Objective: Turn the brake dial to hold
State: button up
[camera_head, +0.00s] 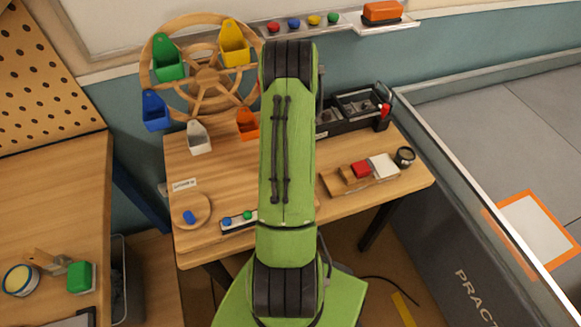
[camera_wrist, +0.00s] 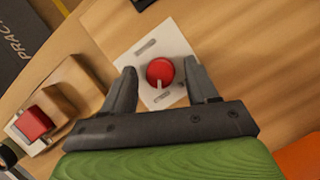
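The brake dial (camera_wrist: 160,71) is a round red knob on a white plate (camera_wrist: 150,45) on the wooden table, seen in the wrist view. A pale pointer mark on the knob points toward the lower edge of the picture. Small grey labels sit on the plate above and below the knob; their words are too small to read. My gripper (camera_wrist: 161,68) is open, with one finger on the left and one on the right of the knob. Small gaps seem to show, but height above the plate is unclear. In the head view my arm hides the dial and gripper.
Right of my arm are a wooden block holder (camera_head: 347,185) with red and white blocks, a black cup (camera_head: 404,156) and a black organizer (camera_head: 345,120). Left are a wooden wheel with coloured buckets (camera_head: 205,80) and a round dish (camera_head: 192,211).

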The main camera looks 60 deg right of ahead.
jog(key=p+v, duration=0.3)
jog(key=v, duration=1.2)
jog(key=shift+r, duration=0.3)
jog(key=shift+d, duration=0.1)
